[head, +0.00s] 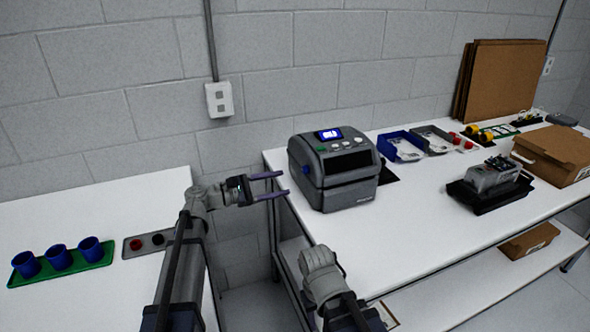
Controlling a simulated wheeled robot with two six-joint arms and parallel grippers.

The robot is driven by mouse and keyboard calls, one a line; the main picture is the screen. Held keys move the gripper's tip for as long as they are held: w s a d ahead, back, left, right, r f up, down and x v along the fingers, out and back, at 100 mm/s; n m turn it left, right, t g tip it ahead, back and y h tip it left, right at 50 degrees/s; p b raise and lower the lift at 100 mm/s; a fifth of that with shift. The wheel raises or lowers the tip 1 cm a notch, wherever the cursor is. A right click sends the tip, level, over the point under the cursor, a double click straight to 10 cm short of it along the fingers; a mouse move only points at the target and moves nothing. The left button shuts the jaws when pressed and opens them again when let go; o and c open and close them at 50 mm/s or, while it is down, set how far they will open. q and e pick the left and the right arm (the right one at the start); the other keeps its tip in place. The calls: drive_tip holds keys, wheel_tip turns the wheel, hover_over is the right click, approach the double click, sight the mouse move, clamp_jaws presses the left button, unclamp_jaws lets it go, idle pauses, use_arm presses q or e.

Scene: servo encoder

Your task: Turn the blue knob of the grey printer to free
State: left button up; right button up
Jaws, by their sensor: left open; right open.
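The grey printer (334,168) stands near the left end of the right-hand table, with a lit display on top. Its blue knob (306,170) shows as a small blue spot on the printer's left side; its turn position is too small to read. My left gripper (285,184) is open and empty, with its two fingers pointing right toward the knob side. In the picture a small gap separates the fingertips from the knob. My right arm (322,275) shows at the bottom middle, in front of the table edge; I cannot see its gripper.
Blue and grey trays (402,146) sit right of the printer. A black tray with a device (490,190) and a cardboard box (553,152) are further right. Blue cups (58,257) stand on the left table. The right table's front middle is clear.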

sight(303, 170)
use_arm(q)
drive_tip(key=shift+n+t+h, duration=0.3)
drive_tip(key=shift+n, duration=0.1)
drive_tip(key=shift+w+d+r, duration=0.15)
drive_tip(key=shift+w+d, duration=0.65)
drive_tip(key=shift+d, duration=0.15)
drive_tip(key=shift+w+d+r, duration=0.2)
drive_tip(key=shift+w+d, duration=0.6)
drive_tip(key=shift+d, duration=0.2)
drive_tip(key=shift+w+d+r, duration=0.15)
drive_tip(key=shift+w+d, duration=0.65)
drive_tip(key=shift+d, duration=0.15)
clamp_jaws()
